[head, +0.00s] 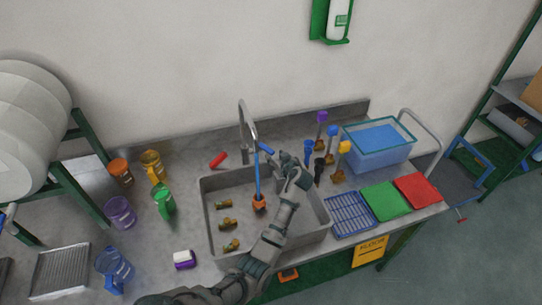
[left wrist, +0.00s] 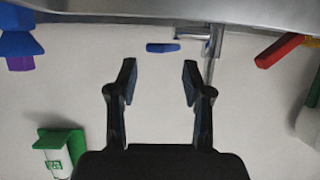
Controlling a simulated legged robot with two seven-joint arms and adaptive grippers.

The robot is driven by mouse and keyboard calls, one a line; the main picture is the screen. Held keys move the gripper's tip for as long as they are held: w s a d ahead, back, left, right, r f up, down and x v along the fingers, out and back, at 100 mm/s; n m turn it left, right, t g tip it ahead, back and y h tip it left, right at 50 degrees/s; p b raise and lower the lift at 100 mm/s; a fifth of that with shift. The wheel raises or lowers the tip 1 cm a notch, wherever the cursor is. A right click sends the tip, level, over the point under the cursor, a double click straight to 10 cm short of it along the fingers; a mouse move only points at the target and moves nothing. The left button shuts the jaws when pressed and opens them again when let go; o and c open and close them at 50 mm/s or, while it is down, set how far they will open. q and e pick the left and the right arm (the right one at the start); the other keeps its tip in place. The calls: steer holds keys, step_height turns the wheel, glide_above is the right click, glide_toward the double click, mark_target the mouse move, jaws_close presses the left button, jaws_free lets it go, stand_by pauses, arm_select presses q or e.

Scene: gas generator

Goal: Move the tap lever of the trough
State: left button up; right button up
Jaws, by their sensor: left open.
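The trough (head: 207,222) is a grey metal sink set in the bench. Its curved metal tap (head: 243,118) rises at the back edge. A blue tap lever (head: 266,148) shows right of the tap and a red lever (head: 218,160) left of it. My left gripper (head: 288,165) is over the trough's back right part, close to the blue lever. In the left wrist view the gripper (left wrist: 159,76) is open and empty. There the blue lever (left wrist: 163,47) appears beyond the fingertips, roughly between them, apart from both. The red lever (left wrist: 279,50) is off to the right. My right gripper is out of view.
A thin blue shaft (head: 257,178) with an orange end stands in the trough, near several brass fittings. Upright brushes and a blue-filled tank (head: 378,145) stand to the right. Coloured jugs, including a green one (head: 164,201), stand left. A sponge (head: 184,260) lies in front.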

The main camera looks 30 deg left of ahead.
arm_select(q)
steer(key=d, duration=0.1)
steer(key=d+r, duration=0.1)
steer(key=d, duration=0.1)
steer(key=shift+s+d+r, duration=0.15)
steer(key=shift+d+r, duration=0.05)
steer(key=s+d+r+p, duration=0.1)
steer(key=d+r, duration=0.3)
steer(key=d, duration=0.6)
steer(key=shift+s+d+r+p, duration=0.25)
steer(key=shift+s+d+p, duration=0.1)
steer(key=shift+s+p, duration=0.05)
stand_by(0.3)
step_height(320, 180, up, 10)
stand_by(0.7)
steer(key=shift+f, duration=0.1)
